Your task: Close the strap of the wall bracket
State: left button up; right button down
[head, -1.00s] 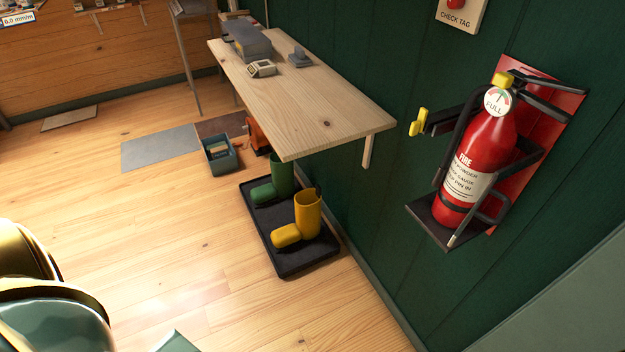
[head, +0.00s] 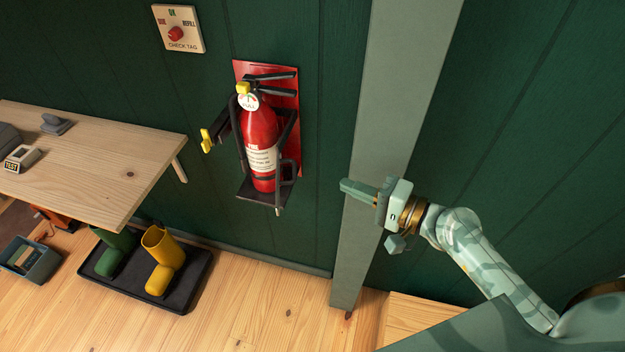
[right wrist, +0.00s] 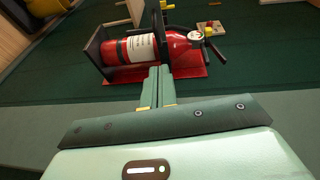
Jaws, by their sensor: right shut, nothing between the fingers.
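The wall bracket (head: 246,193) is dark, on a red backplate (head: 291,155) on the green wall. A red fire extinguisher (head: 262,137) stands upright in it. The strap (head: 219,128) sticks out to the left of the extinguisher, swung open, with a yellow tab (head: 206,141) at its end. My right gripper (head: 343,186) is shut and empty, to the right of the bracket and apart from it, pointing left. In the right wrist view the shut fingers (right wrist: 155,88) point toward the extinguisher (right wrist: 147,48), which appears lying sideways there. My left gripper is not in view.
A grey-green post (head: 380,130) stands right of the bracket, behind my right gripper. A tag panel (head: 180,28) hangs above.

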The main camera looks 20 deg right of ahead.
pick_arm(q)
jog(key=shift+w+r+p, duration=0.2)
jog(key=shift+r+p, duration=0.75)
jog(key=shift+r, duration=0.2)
pick_arm(e)
jog(key=w+a, duration=0.4)
jog(key=a, duration=0.3)
jog(key=shift+f, duration=0.45)
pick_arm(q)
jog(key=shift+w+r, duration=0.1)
